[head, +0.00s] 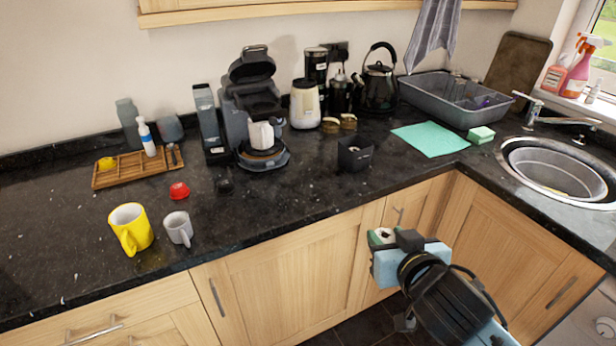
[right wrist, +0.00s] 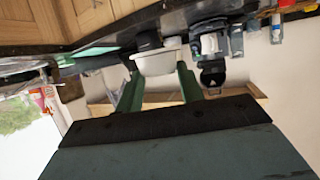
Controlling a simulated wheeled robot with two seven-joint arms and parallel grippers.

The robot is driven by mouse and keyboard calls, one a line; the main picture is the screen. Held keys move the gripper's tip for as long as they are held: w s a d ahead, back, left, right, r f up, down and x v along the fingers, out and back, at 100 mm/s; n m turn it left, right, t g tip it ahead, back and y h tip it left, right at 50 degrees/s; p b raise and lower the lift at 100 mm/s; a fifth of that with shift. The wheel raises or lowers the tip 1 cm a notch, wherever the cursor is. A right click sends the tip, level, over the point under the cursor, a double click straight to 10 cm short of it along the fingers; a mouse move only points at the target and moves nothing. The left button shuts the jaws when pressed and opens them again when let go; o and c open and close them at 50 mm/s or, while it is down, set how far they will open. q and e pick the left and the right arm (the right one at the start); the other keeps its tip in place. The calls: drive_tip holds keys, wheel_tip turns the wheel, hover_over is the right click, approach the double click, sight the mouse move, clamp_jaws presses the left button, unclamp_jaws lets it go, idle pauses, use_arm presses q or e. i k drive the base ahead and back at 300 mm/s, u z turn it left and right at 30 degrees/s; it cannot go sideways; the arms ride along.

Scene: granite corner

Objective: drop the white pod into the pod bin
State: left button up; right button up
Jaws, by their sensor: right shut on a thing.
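The white pod (right wrist: 158,62) is held between the green fingertips of my right gripper (right wrist: 160,90) in the right wrist view. In the head view my right gripper (head: 392,238) is in front of the cabinet doors, nearer than the counter's front edge; only a little of the pod (head: 383,235) shows between its fingers. A small black open box with a pale label, which looks like the pod bin (head: 354,155), stands on the counter beyond and to the left of the gripper. My left gripper is not in view.
A red pod (head: 179,191) and a dark pod (head: 224,185) lie near the yellow mug (head: 131,229) and grey mug (head: 179,228). A coffee machine (head: 255,105) stands left of the box; a green mat (head: 430,139) lies to its right. The counter in front of the box is clear.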

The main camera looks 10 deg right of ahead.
sight(361, 151)
drive_tip(key=u, duration=0.25)
drive_tip(key=k, duration=0.4)
drive_tip(key=z, duration=1.15)
drive_tip(key=i, duration=2.05)
drive_tip(key=u, duration=0.95)
